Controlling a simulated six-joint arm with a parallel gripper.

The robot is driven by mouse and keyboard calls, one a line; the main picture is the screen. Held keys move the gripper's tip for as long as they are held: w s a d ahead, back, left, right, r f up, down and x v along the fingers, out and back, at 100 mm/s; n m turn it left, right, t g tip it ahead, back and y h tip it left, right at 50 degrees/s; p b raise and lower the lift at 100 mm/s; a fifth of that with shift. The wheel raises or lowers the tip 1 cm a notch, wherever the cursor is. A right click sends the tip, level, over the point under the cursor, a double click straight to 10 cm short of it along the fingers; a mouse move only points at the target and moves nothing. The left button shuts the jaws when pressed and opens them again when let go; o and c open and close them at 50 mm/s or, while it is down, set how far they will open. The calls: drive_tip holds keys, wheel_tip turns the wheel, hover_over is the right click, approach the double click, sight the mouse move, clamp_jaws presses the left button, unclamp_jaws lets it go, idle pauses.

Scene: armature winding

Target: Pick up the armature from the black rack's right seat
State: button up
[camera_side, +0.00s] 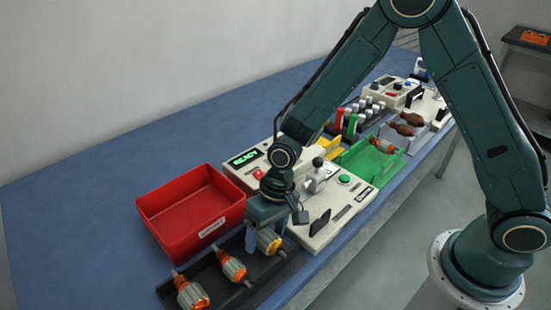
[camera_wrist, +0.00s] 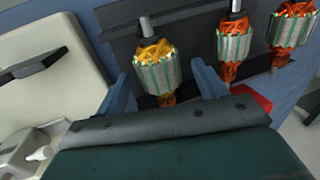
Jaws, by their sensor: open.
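The black rack (camera_side: 262,273) lies at the front edge of the table and holds three armatures. The armature in its right seat (camera_side: 269,242) has yellow windings and a grey-green striped core; it also shows in the wrist view (camera_wrist: 157,72). My gripper (camera_side: 264,232) is open just above that armature. In the wrist view its blue fingers (camera_wrist: 164,82) stand to the left and right of the core, with gaps on both sides. The arm hides part of the armature in the side view.
Two orange-wound armatures (camera_side: 233,264) (camera_side: 191,292) sit in the rack's other seats. A red bin (camera_side: 190,210) stands behind the rack. A winding machine (camera_side: 325,225) with a lit READY display is close to the right. A green tray (camera_side: 365,160) lies farther back.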

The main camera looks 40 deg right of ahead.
sight(267, 230)
idle(0.4)
drive_tip(key=c, duration=1.3)
drive_tip(key=shift+r, duration=0.2)
drive_tip(key=a+v, duration=0.1)
drive_tip(key=v, duration=0.5)
drive_tip(key=a+v, duration=0.2)
drive_tip(key=v, duration=0.4)
drive_tip(key=a+r+v, duration=0.1)
drive_tip(key=v, duration=0.6)
drive_tip(key=shift+a+r, duration=0.15)
drive_tip(key=shift+a, duration=0.2)
drive_tip(key=shift+d, duration=0.1)
